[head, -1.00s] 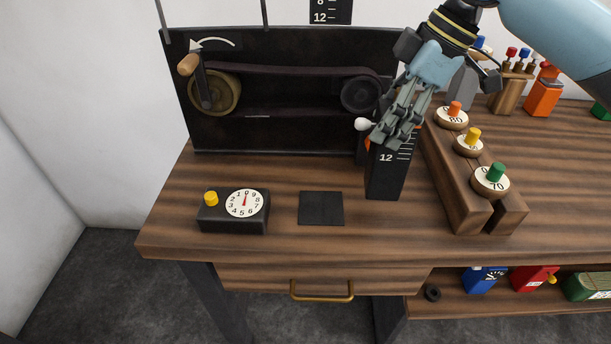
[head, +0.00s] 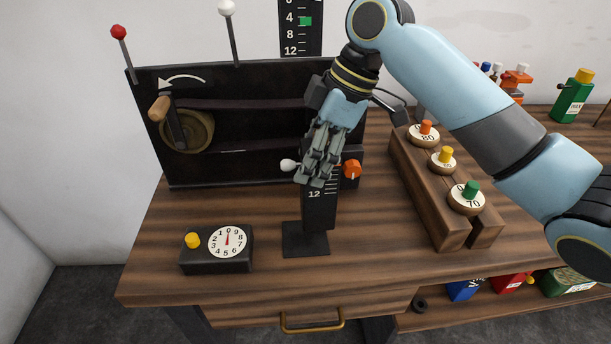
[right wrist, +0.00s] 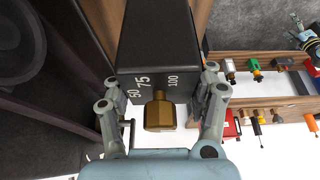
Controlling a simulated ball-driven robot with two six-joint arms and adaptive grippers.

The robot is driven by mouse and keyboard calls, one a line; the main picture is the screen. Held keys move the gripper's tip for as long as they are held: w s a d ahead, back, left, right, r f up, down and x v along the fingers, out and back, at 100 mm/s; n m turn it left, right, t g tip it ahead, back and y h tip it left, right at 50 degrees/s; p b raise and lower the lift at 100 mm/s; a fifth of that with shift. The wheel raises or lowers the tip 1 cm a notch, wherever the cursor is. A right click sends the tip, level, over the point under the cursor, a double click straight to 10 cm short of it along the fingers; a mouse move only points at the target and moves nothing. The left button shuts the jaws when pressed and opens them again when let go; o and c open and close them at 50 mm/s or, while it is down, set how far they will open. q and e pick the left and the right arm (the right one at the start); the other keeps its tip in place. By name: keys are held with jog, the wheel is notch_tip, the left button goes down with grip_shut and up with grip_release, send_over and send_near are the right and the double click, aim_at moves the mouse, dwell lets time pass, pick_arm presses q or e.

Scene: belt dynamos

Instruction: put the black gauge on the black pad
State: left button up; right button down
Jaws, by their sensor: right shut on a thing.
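In the right wrist view the fingers (right wrist: 160,105) straddle the black gauge (right wrist: 155,45), which shows the marks 50, 75 and 100 and a brass fitting.
A black box with a yellow knob and a white dial (head: 216,262) stands left of the pad. The black belt dynamo panel (head: 250,90) with crank stands behind. A wooden rack (head: 430,200) with three numbered discs stands to the right. The table front edge lies below the pad.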

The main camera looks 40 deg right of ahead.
pick_arm(q)
jog(key=shift+s+r+p, duration=0.35)
jog(key=shift+s+r, duration=0.05)
pick_arm(e)
jog(key=x, duration=0.4)
jog(key=shift+s+d+f, duration=0.2)
jog(key=shift+s+f, duration=0.1)
jog(key=shift+f, duration=0.1)
jog(key=shift+c, duration=2)
grip_release()
pick_arm(q)
jog(key=shift+w+f+b, duration=0.1)
jog(key=shift+f+b, duration=0.45)
pick_arm(e)
jog(key=v, duration=1.2)
